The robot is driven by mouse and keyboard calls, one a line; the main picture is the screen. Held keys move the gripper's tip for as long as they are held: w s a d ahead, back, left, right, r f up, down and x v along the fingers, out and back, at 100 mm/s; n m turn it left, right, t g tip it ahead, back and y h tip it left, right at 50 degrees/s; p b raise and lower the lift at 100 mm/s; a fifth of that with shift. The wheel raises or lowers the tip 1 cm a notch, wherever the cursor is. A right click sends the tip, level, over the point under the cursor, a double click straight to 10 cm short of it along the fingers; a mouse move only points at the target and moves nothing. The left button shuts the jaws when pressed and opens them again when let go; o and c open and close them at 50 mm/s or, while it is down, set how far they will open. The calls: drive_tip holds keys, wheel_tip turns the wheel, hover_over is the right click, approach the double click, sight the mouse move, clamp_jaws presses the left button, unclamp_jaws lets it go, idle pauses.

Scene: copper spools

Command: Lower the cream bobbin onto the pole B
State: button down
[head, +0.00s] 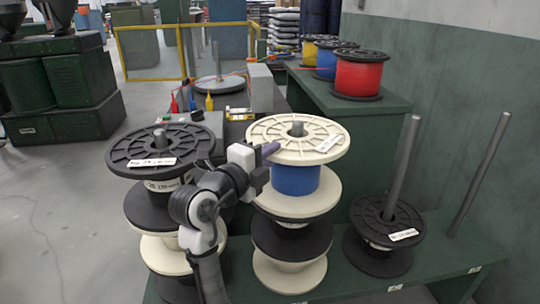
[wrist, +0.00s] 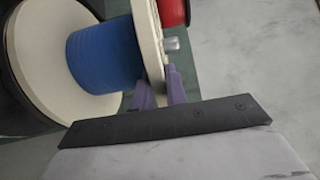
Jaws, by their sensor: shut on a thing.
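The cream bobbin (head: 320,148), wound with blue, has a pole (head: 297,129) through its hub; the pole tip stands just above the top flange. Which pole is B I cannot read. The bobbin looks about level, above a black bobbin (head: 290,242); whether they touch is unclear. My gripper (head: 268,150) is shut on the left edge of its top flange. In the wrist view my purple fingers (wrist: 160,90) are at the flange rim, near the pole tip (wrist: 173,44). The cream bobbin (wrist: 72,12) fills the upper left there.
Left stands a stack topped by a black bobbin (head: 128,149) on its pole. Right, a black bobbin (head: 383,262) sits low on a tall tilted-looking pole (head: 402,165); a bare pole (head: 480,172) stands beyond. Red (head: 358,75), blue and yellow spools sit on a green bench behind.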

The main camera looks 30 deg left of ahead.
drive_tip(key=shift+r, duration=0.15)
drive_tip(key=c, duration=1.4)
unclamp_jaws()
drive_tip(key=shift+o, duration=0.3)
drive_tip(key=shift+f, duration=0.25)
drive_tip(key=s+a+b, duration=0.1)
drive_tip(key=s+a, duration=0.1)
drive_tip(key=s, duration=1.1)
drive_tip(key=shift+s+a+r, duration=0.15)
drive_tip(key=shift+s+a, duration=0.1)
drive_tip(key=shift+s, duration=0.1)
drive_tip(key=shift+r, duration=0.1)
